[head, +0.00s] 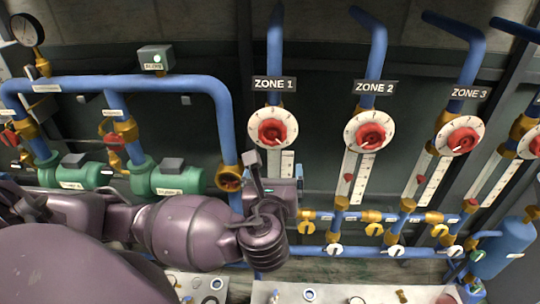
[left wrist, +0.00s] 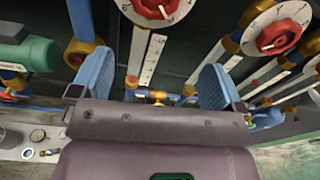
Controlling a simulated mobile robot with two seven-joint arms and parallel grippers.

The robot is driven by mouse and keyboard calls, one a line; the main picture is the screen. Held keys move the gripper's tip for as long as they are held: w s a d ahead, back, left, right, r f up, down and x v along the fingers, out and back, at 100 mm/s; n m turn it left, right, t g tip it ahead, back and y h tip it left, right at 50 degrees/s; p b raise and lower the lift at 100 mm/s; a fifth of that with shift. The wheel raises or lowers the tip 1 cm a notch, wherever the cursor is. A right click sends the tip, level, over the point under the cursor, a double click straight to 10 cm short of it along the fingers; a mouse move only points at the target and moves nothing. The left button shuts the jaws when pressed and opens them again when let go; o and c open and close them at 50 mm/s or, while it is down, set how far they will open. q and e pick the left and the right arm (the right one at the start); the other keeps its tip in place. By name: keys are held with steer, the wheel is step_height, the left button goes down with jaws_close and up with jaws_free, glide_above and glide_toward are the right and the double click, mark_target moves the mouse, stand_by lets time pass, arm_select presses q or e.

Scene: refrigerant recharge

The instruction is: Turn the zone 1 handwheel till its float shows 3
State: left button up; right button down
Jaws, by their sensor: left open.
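The zone 1 handwheel (head: 272,130) is red and sits in a white numbered dial under the "ZONE 1" sign (head: 274,84). In the left wrist view a red handwheel (left wrist: 152,7), which looks like zone 1's, is cut by the top edge. The zone 1 float scale (head: 288,162) is a white strip below the dial. My arm hides its lower part, and I cannot make out its float. My left gripper (head: 275,172) is open and empty, just below the handwheel and apart from it. Its blue-padded fingers (left wrist: 157,80) stand wide apart in the left wrist view. My right gripper is not in view.
The zone 2 handwheel (head: 370,136) and zone 3 handwheel (head: 461,140) stand to the right, with red floats on their scales. Blue pipes and green pumps (head: 178,178) are at left. Yellow valves (head: 373,229) line the low pipes. A pale worktop (head: 330,294) is at the bottom.

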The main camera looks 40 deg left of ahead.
mark_target(272, 135)
arm_select(q)
steer(key=shift+m+y, duration=0.3)
steer(key=shift+y, duration=0.3)
steer(key=shift+w+a+r+b, duration=0.3)
steer(key=shift+w+a+r, duration=0.05)
steer(key=shift+w+a, duration=0.4)
steer(key=shift+w+a+r+b, duration=0.25)
steer(key=shift+w+a+r, duration=0.15)
steer(key=shift+w+a, duration=0.35)
steer(key=shift+w+a+r+b, duration=0.35)
steer(key=shift+w+a, duration=0.25)
steer(key=shift+w, duration=0.25)
steer(key=b+x, duration=0.1)
steer(key=x, duration=0.2)
steer(key=shift+w+b, duration=0.15)
steer(key=shift+b, duration=0.2)
steer(key=c, duration=0.4)
steer(key=shift+r, duration=0.1)
steer(key=c, duration=0.5)
steer(key=n, duration=0.4)
steer(key=shift+n, duration=0.3)
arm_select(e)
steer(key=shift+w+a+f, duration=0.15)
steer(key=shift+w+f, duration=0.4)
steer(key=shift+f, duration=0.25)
